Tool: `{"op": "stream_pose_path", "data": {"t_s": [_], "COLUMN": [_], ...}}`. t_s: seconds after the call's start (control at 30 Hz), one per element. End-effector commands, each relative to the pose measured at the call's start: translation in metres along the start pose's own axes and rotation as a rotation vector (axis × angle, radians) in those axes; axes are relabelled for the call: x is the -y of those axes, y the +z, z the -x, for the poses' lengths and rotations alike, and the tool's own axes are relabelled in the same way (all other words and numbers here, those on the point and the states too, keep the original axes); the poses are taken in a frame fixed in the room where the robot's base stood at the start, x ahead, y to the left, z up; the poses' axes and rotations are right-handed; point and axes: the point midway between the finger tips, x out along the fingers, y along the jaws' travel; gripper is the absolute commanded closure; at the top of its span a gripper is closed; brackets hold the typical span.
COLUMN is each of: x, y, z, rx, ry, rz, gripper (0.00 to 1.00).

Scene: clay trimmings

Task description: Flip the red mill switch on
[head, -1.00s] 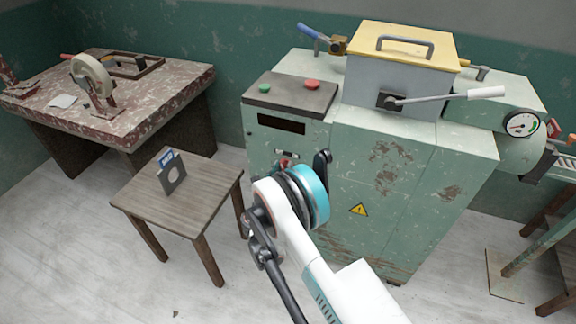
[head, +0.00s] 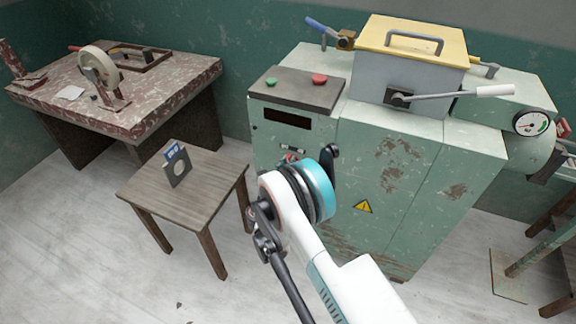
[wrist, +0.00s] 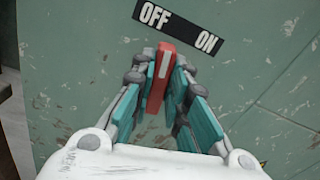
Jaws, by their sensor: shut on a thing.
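The red mill switch (wrist: 157,80) is a red lever on the green cabinet front. In the wrist view it stands between my gripper's teal and grey fingers. My gripper (wrist: 164,62) is shut on it. The lever's upper end is just below the black OFF/ON label (wrist: 178,27), near the gap between the words and closer to OFF. Its pivot is hidden. In the head view my arm covers most of the switch area, and my fingers cannot be made out there.
The green mill cabinet (head: 400,200) has green and red buttons (head: 319,79) on top and a lever with a white handle (head: 495,91). A small wooden stool (head: 212,190) with a card on it stands left of my arm. A worn workbench (head: 180,85) is further back left.

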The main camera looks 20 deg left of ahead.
Motion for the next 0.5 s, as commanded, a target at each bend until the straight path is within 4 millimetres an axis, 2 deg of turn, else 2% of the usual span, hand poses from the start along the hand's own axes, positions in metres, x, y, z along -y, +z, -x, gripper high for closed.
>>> {"op": "stream_pose_path", "data": {"t_s": [0.5], "x": [0.0026], "y": [-0.0008], "z": [0.0001], "rx": [-0.001], "ry": [0.001], "rz": [-0.429], "gripper": [1.00]}}
